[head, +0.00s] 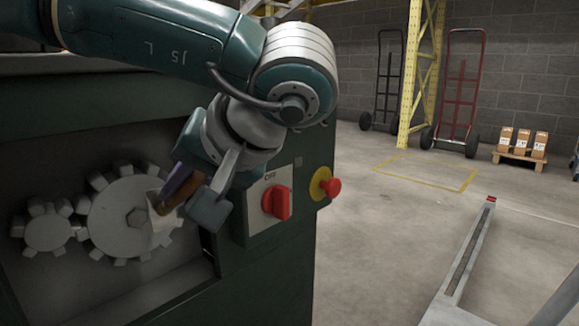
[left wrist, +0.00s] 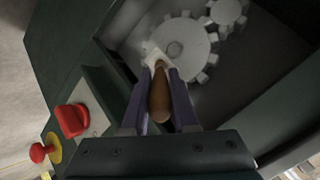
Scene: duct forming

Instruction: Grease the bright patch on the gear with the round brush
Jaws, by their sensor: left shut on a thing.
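The large grey gear (head: 115,212) sits in the recess of a dark green machine, meshed with a smaller gear (head: 47,230) on its left. A bright patch (head: 163,232) shows on the large gear's right side. My left gripper (head: 178,190) is shut on the brush, whose brown wooden handle (left wrist: 160,98) lies between the fingers in the left wrist view. The brush's far end points at the bright patch (left wrist: 155,57). The bristles are hidden or too small to make out, and I cannot tell whether they touch the gear. My right gripper is not in view.
A red rotary switch (head: 277,201) and a red button on a yellow base (head: 328,187) stick out from the machine, right of the recess. The recess walls surround the gears. Open floor, hand trucks (head: 460,95) and a pallet of boxes (head: 520,150) lie beyond.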

